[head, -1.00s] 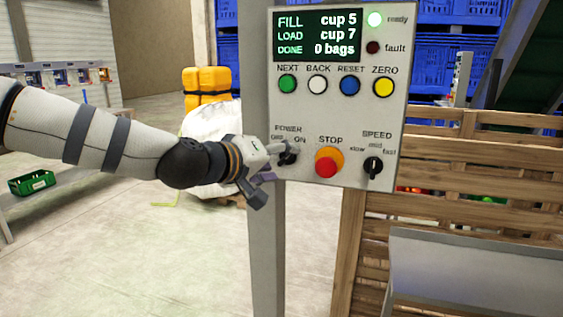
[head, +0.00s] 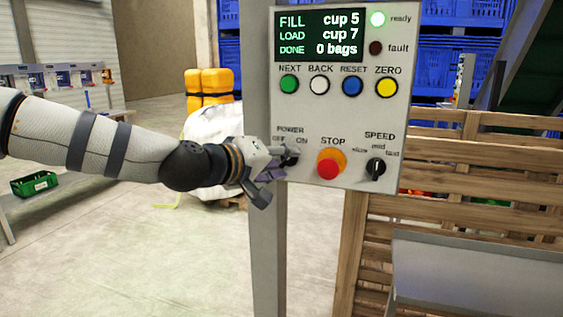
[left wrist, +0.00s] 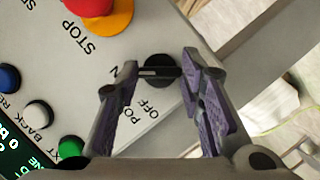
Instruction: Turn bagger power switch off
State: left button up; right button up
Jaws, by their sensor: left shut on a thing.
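The power switch (head: 292,157) is a small black knob low on the left of the grey control panel (head: 304,115), below the words POWER, OFF and ON. My left gripper (head: 284,158) reaches it from the left and is shut on the knob. In the left wrist view the two purple-padded fingers of the left gripper (left wrist: 160,71) stand on either side of the black knob (left wrist: 160,61). The fingers partly hide it, and I cannot tell which label it points to. My right gripper is not in view.
The red stop button (head: 328,168) on its orange collar is close to the right of the switch, with the speed knob (head: 376,169) beyond it. A grey post (head: 267,250) carries the panel. A wooden crate (head: 470,184) stands behind at right.

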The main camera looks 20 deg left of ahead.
pick_arm(q)
jog(key=shift+w+a+f+n+h+b, duration=0.1)
jog(key=shift+f+n+h+b, duration=0.25)
jog(key=shift+n, duration=0.15)
jog(key=n+b, duration=0.2)
jog(key=n+t+h+b, duration=0.1)
jog(key=n+b, duration=0.1)
jog(key=f+n+t+b, duration=0.1)
jog(key=n+b, duration=0.1)
jog(key=shift+h, duration=0.35)
jog(key=n+t+b, duration=0.1)
jog(key=n+b, duration=0.2)
jog(key=b, duration=0.1)
jog(key=n+t+b, duration=0.2)
jog(key=n+b, duration=0.2)
jog(key=b, duration=0.1)
jog(key=shift+r, duration=0.15)
jog(key=shift+r+n+t+y+b, duration=0.25)
jog(key=shift+n+t+y+b, duration=0.15)
jog(key=shift+n+b, duration=0.8)
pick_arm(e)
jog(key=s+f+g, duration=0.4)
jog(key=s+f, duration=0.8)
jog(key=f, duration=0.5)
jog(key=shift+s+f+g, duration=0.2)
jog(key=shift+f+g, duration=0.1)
pick_arm(q)
jog(key=o, duration=1.2)
jog(key=shift+c, duration=0.2)
